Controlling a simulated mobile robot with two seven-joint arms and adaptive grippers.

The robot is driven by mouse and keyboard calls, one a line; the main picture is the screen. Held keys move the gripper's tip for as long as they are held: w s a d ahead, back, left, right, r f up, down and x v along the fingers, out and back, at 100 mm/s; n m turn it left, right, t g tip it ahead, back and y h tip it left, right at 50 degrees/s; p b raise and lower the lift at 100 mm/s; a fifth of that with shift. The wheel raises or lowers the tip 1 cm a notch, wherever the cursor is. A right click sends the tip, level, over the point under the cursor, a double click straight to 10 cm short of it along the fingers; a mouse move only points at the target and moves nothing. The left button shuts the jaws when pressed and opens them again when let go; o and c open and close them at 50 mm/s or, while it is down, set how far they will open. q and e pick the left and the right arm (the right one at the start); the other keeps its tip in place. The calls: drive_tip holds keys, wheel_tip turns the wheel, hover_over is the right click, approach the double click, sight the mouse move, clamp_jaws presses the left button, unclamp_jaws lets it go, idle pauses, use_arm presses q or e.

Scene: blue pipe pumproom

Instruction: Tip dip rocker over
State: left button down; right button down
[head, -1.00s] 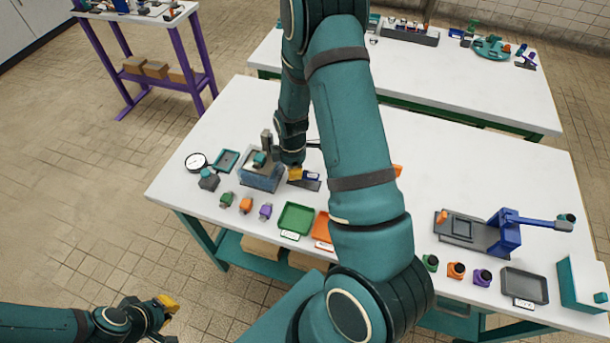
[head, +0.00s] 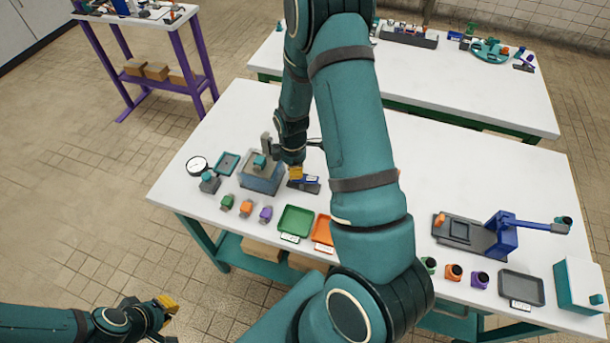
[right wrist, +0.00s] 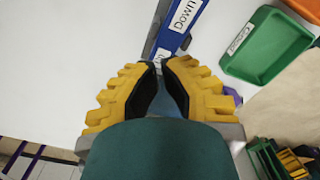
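The dip rocker (head: 308,183) is a small blue piece on a dark base, beside the grey-blue tank (head: 262,175) on the white table. In the right wrist view the blue rocker (right wrist: 172,40) carries a white label reading "Down", and its near end is at my fingertips. My right gripper (head: 296,172) is over the rocker's left end. In the right wrist view its yellow fingers (right wrist: 161,66) are nearly together, with nothing clearly held. Whether they touch the rocker I cannot tell. My left gripper (head: 165,311) is low at the left, away from the table, its opening unclear.
Near the front edge are small green, orange and purple blocks (head: 246,207), a green tray (head: 295,222) and an orange tray (head: 323,231). A blue-handled press (head: 503,232) stands at the right. My right arm hides the table's middle.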

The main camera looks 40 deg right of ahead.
wheel_tip(320, 180, up, 6)
drive_tip(key=p, duration=0.4)
drive_tip(key=shift+r, duration=0.2)
idle(0.5)
